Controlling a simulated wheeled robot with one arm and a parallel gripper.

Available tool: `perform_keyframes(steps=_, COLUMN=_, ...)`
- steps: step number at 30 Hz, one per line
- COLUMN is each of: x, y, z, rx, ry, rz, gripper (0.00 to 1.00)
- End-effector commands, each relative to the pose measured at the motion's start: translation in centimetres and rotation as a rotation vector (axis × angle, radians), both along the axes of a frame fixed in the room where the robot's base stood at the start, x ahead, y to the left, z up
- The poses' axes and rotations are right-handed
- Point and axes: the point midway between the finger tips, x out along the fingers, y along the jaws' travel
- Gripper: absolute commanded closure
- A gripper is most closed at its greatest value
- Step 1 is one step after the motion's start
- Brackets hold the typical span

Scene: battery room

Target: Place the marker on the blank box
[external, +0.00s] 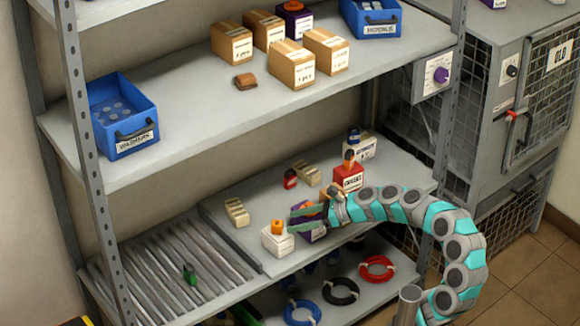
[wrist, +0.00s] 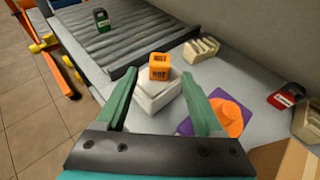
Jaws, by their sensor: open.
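An orange block marker (wrist: 159,67) with dark lettering sits on a plain white box (wrist: 155,95). In the external view the orange marker (external: 277,227) is on top of the white box (external: 276,242), on the lower shelf. My gripper (external: 291,219) is open, with its green fingers pointing left toward the white box. In the wrist view the fingers are spread on either side of the box; I cannot tell whether they touch it. A purple box with an orange top (wrist: 229,118) is just right of the right finger and partly hidden by it.
A red box (external: 348,178) and a white labelled box (external: 360,148) stand behind my arm. Cream blocks (external: 236,211) and a small red block (external: 290,179) lie on the shelf. A green block (external: 189,273) is on the rollers (external: 160,285) at left. The upper shelf (external: 185,140) overhangs.

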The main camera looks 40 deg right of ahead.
Motion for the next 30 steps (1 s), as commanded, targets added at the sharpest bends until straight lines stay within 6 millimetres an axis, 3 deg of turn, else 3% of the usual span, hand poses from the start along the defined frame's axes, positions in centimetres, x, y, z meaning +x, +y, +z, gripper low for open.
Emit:
perform_keyframes(steps=16, x=-3.3, y=-3.3, z=2.0, rx=-0.001, ry=-0.001, rz=-0.002, gripper=0.31)
perform_keyframes(steps=27, x=-3.7, y=-3.6, z=2.1, rx=-0.004, ry=-0.001, rz=0.002, gripper=0.31)
perform_keyframes(steps=30, x=-4.0, y=-3.1, z=1.1, rx=-0.054, ry=-0.010, rz=0.038, gripper=0.31)
